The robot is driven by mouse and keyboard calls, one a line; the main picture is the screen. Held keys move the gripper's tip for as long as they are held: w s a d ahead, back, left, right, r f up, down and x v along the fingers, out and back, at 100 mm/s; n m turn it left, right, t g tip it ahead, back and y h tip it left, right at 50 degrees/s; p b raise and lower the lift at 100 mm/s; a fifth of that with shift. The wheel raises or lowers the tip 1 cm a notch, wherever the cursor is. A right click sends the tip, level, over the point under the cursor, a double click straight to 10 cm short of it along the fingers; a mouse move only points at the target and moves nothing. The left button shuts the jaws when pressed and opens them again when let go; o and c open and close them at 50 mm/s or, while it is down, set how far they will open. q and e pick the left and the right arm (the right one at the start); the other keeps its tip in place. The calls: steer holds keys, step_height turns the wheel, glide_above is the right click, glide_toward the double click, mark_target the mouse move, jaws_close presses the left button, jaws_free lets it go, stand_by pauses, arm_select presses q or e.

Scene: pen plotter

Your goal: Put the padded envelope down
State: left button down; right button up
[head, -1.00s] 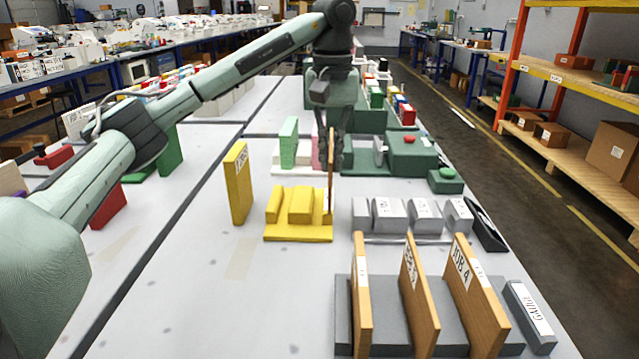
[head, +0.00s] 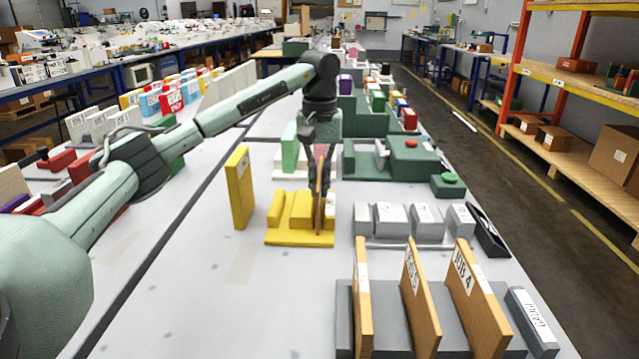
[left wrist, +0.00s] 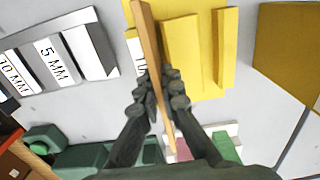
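The padded envelope is a thin brown upright slab (head: 319,208) at the right part of the yellow slotted stand (head: 285,238). In the left wrist view the envelope (left wrist: 149,48) runs edge-on between my fingers. My left gripper (head: 320,185) points down over the stand, and its fingers (left wrist: 160,90) are closed on both sides of the envelope. Yellow blocks (left wrist: 183,55) of the stand show beside it. The head view does not show clearly whether its lower edge rests on the stand's base. My right gripper is in neither view.
A yellow panel (head: 239,188) stands left of the stand. Grey labelled blocks (head: 392,220) and a green machine (head: 410,155) are to the right. Brown boards (head: 418,295) stand in a grey rack in front. Bare table lies at front left.

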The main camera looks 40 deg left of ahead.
arm_select(q)
steer(key=shift+f, duration=0.15)
steer(key=c, duration=1.7)
jaws_free()
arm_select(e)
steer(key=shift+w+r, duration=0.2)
arm_select(q)
steer(key=shift+r, duration=0.45)
step_height(320, 180, up, 7)
steer(key=shift+r, duration=0.1)
step_height(320, 180, up, 4)
steer(key=shift+f, duration=0.1)
steer(key=shift+r, duration=0.25)
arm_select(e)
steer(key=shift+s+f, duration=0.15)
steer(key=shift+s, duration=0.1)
